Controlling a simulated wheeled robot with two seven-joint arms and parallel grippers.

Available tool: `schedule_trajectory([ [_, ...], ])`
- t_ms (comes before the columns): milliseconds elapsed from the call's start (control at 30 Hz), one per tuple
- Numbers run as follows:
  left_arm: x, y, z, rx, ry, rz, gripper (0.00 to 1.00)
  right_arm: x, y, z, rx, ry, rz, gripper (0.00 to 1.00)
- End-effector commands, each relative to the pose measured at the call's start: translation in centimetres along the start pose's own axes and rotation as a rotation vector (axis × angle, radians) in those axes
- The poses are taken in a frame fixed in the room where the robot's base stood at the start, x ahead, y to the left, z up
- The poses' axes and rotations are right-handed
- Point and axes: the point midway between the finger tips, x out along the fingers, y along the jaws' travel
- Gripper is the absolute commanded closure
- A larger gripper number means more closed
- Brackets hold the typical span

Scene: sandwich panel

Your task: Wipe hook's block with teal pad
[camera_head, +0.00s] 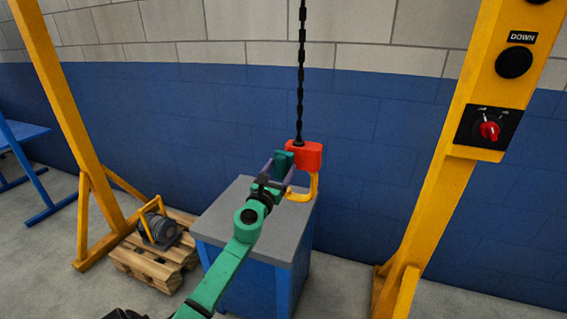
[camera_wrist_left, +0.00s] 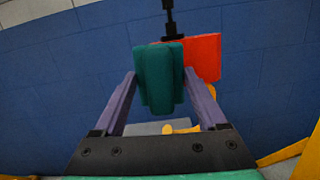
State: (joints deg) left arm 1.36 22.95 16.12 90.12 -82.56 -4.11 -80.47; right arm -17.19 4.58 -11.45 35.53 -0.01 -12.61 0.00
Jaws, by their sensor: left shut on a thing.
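The hook's red block (camera_head: 307,155) hangs on a black chain (camera_head: 300,75), with the yellow hook (camera_head: 314,188) under it, over the grey-topped cabinet. My left gripper (camera_head: 279,165) is shut on the teal pad (camera_head: 284,160) in front of the block's left side. In the left wrist view the pad (camera_wrist_left: 158,78) sits upright between the fingers of my gripper (camera_wrist_left: 159,85) and covers the left part of the red block (camera_wrist_left: 204,57). I cannot tell whether pad and block touch. My right gripper is not in view.
The blue cabinet (camera_head: 255,278) with a grey top stands below the hook. A yellow post (camera_head: 455,130) with a red knob and black buttons stands at right. A motor on a wooden pallet (camera_head: 150,262) lies at left by another yellow post (camera_head: 70,120).

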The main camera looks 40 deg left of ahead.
Motion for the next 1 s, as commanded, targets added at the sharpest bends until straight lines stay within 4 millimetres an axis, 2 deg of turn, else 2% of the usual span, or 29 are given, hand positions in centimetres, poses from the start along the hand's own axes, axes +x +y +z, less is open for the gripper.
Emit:
schedule_trajectory([
  [200, -2.5, 0.0, 0.4, 0.001, 0.001, -0.001, 0.7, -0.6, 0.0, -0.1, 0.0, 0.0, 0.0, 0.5],
  [533, -2.9, 0.0, 0.4, 0.0, 0.0, -0.001, 0.7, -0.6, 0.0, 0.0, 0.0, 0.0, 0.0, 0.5],
  [800, -5.6, -0.1, 0.8, 0.0, 0.001, -0.002, 0.7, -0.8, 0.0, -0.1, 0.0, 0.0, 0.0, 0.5],
  [1000, -5.8, 0.0, 0.9, 0.0, 0.0, -0.002, 0.7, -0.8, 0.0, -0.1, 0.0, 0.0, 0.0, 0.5],
])
